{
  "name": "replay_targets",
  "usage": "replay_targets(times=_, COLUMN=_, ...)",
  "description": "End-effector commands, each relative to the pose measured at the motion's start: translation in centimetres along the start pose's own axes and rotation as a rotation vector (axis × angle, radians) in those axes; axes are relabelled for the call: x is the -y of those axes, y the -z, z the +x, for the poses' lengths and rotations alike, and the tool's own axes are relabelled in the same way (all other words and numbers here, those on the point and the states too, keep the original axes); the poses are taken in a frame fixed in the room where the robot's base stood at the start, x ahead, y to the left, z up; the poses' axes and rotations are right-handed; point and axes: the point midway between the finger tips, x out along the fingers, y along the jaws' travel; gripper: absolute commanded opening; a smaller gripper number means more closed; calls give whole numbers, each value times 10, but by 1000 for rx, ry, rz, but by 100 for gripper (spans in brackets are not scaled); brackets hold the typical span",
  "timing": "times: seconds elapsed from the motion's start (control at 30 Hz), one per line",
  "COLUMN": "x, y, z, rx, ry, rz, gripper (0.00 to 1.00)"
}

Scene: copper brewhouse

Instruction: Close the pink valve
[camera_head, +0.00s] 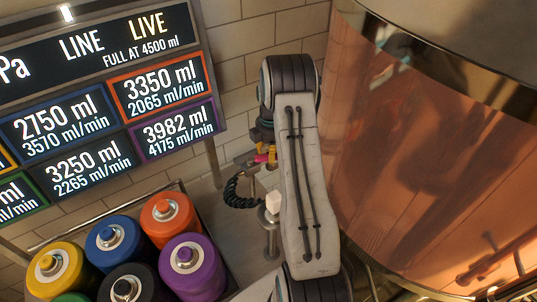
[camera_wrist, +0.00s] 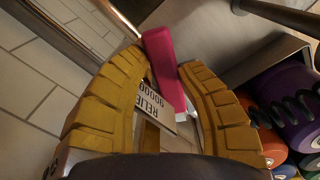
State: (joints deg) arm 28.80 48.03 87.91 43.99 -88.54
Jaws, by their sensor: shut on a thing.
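The pink valve handle (camera_wrist: 163,68) is a bar seen in the wrist view, running between the yellow fingers of my gripper (camera_wrist: 160,85). The fingers close on it from both sides. A white label reading "RELIE..." (camera_wrist: 148,103), partly hidden, sits just below the handle. In the head view a small bit of the pink handle (camera_head: 261,157) shows left of my arm, by my gripper (camera_head: 262,150). My arm hides most of the valve and gripper there.
A lit board (camera_head: 110,95) shows volumes and flow rates at left. Below it, a crate holds several coloured kegs, including an orange one (camera_head: 170,217) and a purple one (camera_head: 192,266). A large copper vessel (camera_head: 420,150) stands close on the right. A black coiled hose (camera_head: 236,190) hangs near my gripper.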

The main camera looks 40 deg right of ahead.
Motion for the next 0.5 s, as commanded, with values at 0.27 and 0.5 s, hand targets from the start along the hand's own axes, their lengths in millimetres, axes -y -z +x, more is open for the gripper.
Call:
replay_targets(times=0.27, x=19, y=0, z=4, rx=1, ry=4, rz=263, gripper=0)
replay_targets(times=0.5, x=34, y=5, z=4, rx=1, ry=4, rz=490, gripper=0)
